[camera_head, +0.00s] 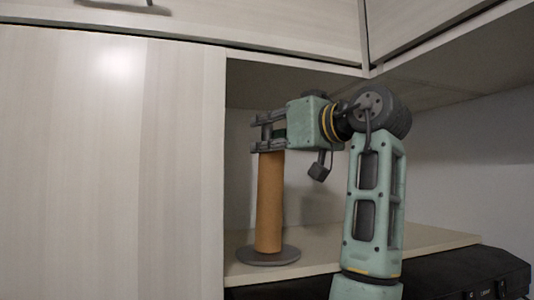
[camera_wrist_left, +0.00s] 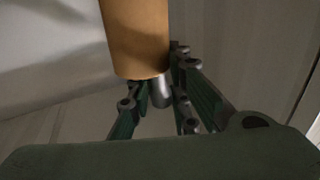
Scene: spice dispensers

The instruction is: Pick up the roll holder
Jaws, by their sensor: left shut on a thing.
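The roll holder is a tall brown cylinder (camera_head: 269,205) on a round dark grey base (camera_head: 272,256), upright at the left end of the cabinet shelf. Its base looks to be on the shelf; I cannot tell whether there is a small gap. My left gripper (camera_head: 265,132) is at the top of the holder, its fingers level and shut on the post above the brown part. In the left wrist view, the brown cylinder (camera_wrist_left: 138,38) is at the top and the grey metal post (camera_wrist_left: 161,91) lies between the fingers. My right gripper is not in view.
The pale shelf (camera_head: 320,262) sits inside an open cabinet. A pale wooden door or panel (camera_head: 110,160) stands close to the left of the holder. The cabinet top (camera_head: 300,88) is a little above my gripper. A black appliance (camera_head: 480,270) is below the shelf at right.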

